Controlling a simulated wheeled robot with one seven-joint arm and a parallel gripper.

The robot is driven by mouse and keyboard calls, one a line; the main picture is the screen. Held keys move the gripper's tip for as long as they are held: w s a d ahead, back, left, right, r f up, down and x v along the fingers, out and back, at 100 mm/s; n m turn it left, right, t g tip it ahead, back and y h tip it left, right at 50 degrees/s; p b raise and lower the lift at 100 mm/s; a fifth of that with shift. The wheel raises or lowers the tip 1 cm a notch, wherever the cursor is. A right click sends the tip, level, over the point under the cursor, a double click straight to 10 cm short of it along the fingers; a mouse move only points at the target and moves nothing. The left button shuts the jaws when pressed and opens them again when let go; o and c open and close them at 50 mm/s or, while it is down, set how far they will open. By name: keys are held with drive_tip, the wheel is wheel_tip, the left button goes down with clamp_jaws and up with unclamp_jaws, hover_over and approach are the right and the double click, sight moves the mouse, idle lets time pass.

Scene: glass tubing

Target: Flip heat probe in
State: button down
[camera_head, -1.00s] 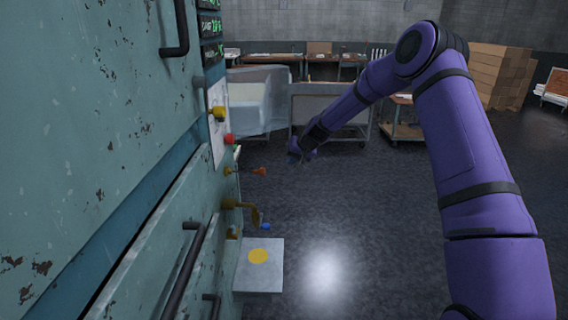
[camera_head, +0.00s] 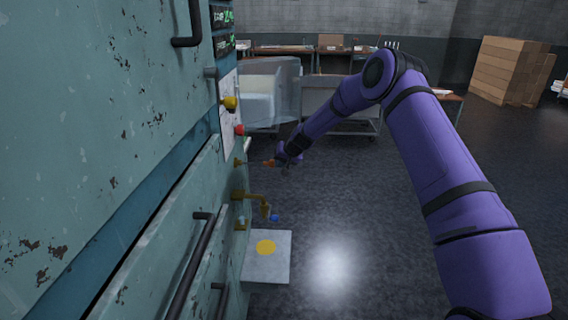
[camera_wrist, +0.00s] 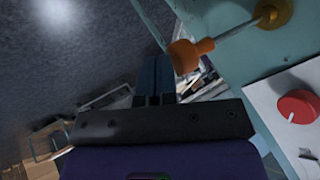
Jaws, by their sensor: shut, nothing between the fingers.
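An orange-handled lever (camera_head: 268,162) sticks out from the teal machine's face. In the wrist view its orange knob (camera_wrist: 190,54) sits on a thin metal rod that runs to a round brass base (camera_wrist: 274,12). I cannot tell from any label whether this lever is the heat probe. My gripper (camera_head: 286,164) is just right of the orange knob. In the wrist view my gripper's dark fingers (camera_wrist: 154,64) are shut together and empty, close beside the knob; I cannot tell whether they touch it.
The teal machine (camera_head: 90,130) fills the left side. Yellow (camera_head: 230,103) and red (camera_head: 239,130) knobs sit above the lever. A brass crank with a blue tip (camera_head: 275,218) and a white plate with a yellow disc (camera_head: 282,268) are below. Floor on the right is clear.

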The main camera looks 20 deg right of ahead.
drive_tip(key=w+a, duration=0.2)
drive_tip(key=a, duration=0.5)
drive_tip(key=shift+w+a, duration=0.25)
drive_tip(key=shift+a, duration=0.1)
